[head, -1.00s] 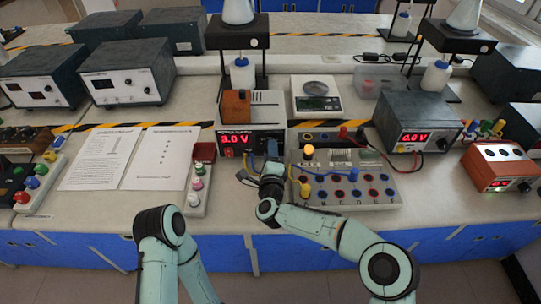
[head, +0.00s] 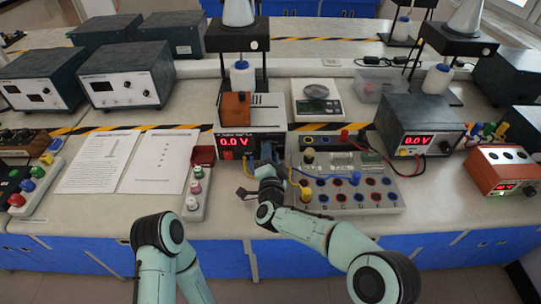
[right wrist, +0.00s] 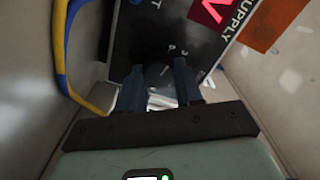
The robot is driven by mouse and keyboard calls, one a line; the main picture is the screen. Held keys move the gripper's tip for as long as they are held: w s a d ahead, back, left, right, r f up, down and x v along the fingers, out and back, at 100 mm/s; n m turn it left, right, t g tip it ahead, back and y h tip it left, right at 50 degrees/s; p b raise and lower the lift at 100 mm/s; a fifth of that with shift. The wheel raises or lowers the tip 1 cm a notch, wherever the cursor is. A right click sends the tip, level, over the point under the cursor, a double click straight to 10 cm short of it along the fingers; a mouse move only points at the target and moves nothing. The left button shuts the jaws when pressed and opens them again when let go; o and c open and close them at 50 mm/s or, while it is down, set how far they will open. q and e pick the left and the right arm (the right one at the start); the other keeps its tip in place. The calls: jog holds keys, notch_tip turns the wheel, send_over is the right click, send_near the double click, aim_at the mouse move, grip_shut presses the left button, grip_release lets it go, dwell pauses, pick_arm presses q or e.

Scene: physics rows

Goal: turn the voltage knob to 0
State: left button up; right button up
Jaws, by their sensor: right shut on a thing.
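My right gripper (head: 267,153) is at the right part of this panel. In the right wrist view its two blue-grey fingers (right wrist: 158,88) are shut on the dark round voltage knob (right wrist: 158,74), one on each side. The fingers partly hide the knob, and its pointer cannot be made out. My left arm shows at lower left, but its gripper is out of view.
A terminal board (head: 345,187) with coloured sockets and a blue-yellow cable (right wrist: 66,60) lies close to the right of my gripper. A narrow block with coloured knobs (head: 198,186) and paper sheets (head: 125,160) lie left. Another supply (head: 418,125) stands at right.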

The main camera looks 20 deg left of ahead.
jog(key=shift+n, duration=0.4)
jog(key=o, duration=1)
jog(key=shift+o, duration=0.2)
jog(key=v, duration=1.3)
jog(key=shift+s+d, duration=0.1)
jog(key=shift+s, duration=0.1)
